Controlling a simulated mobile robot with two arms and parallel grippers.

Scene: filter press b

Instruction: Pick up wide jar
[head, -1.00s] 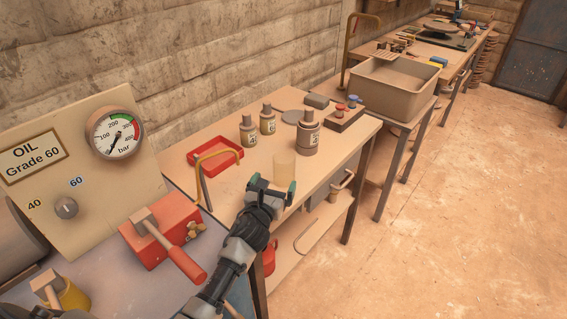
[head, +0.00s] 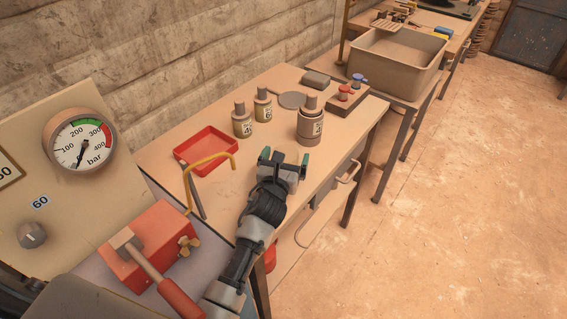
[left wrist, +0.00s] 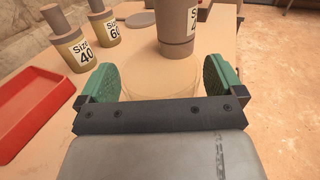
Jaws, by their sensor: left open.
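The wide jar (left wrist: 160,86) looks pale, see-through and empty. In the left wrist view it stands upright on the bench, between the green finger pads and just beyond the palm. In the head view my gripper hides most or all of it. My left gripper (head: 285,158) is open over the bench, with one finger on each side of the jar; in the left wrist view its fingers (left wrist: 158,78) are spread wide. I cannot tell whether either pad touches the glass. My right gripper is out of view.
A large stoppered bottle (head: 311,125) stands close behind the jar. Two smaller labelled bottles (head: 243,124) (head: 263,108) stand to the left. A grey disc (head: 292,100) lies behind.

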